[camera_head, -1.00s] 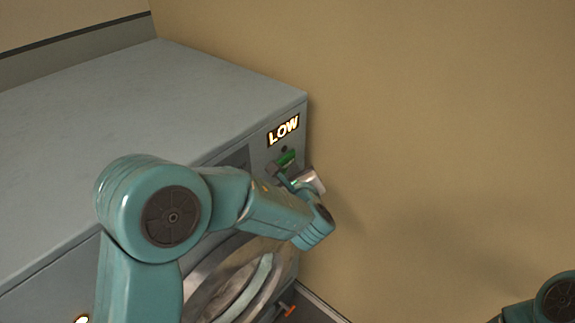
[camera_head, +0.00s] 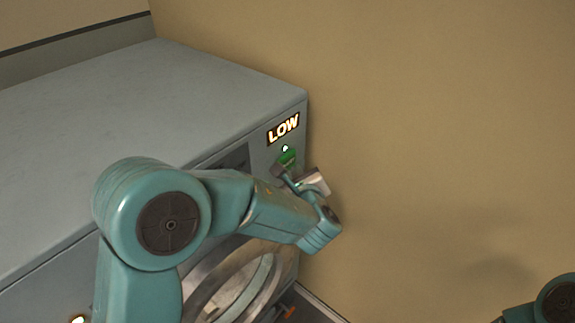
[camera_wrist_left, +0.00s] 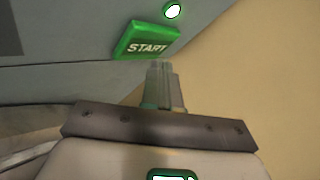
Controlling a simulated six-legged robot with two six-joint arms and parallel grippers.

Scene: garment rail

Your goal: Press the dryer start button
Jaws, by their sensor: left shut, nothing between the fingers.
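The green START button (camera_wrist_left: 147,40) is on the dryer's front panel, and its label is readable in the left wrist view. In the head view the button (camera_head: 287,158) shows just beyond my left gripper (camera_head: 279,168). The shut, empty fingertips of my left gripper (camera_wrist_left: 160,66) are just below the button in the wrist view; I cannot tell whether they touch it. A small indicator light (camera_wrist_left: 172,11) above the button is lit white. My right gripper is out of view; only part of that arm shows at lower right.
The round dryer door (camera_head: 238,285) is below my left arm, partly hidden by it. An orange-tipped part (camera_head: 290,311) shows near the door's lower right. A tan wall (camera_head: 440,130) stands right of the dryer, with free room in front of it.

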